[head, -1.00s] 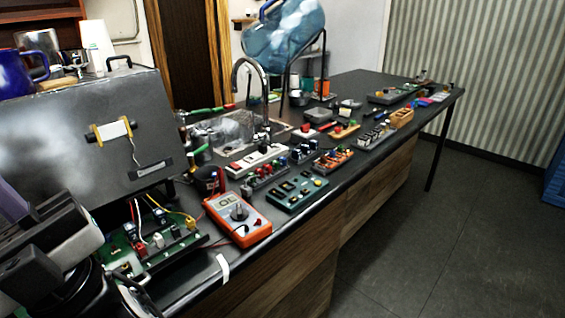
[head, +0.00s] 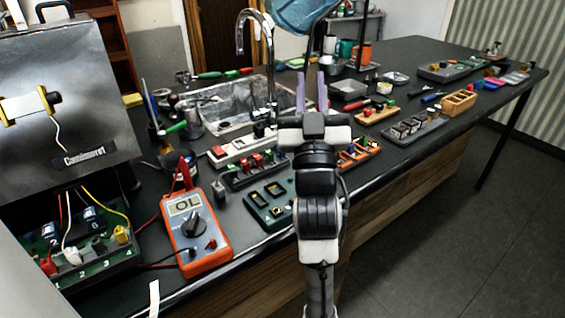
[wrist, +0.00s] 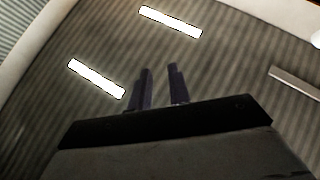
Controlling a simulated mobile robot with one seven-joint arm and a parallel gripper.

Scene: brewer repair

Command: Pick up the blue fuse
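I cannot single out a blue fuse with certainty. A dark tray (head: 237,181) holds small red, green and dark parts near the middle of the counter. An orange tray (head: 372,152) to its right holds small coloured parts and is partly hidden by my arm. Dark blue blocks (head: 50,233) sit on the green circuit board (head: 105,262) at the left. My gripper (head: 311,92) points upward above the counter, its two purple fingers apart with nothing between them. In the wrist view my gripper (wrist: 160,82) is also empty, facing a striped surface with bright light strips.
An orange multimeter (head: 192,232) reading OL lies beside the board. A green tray (head: 265,208) with square slots is at the front edge. A sink (head: 225,108) with a tall tap (head: 240,35) stands behind. The grey brewer case (head: 70,105) is at left.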

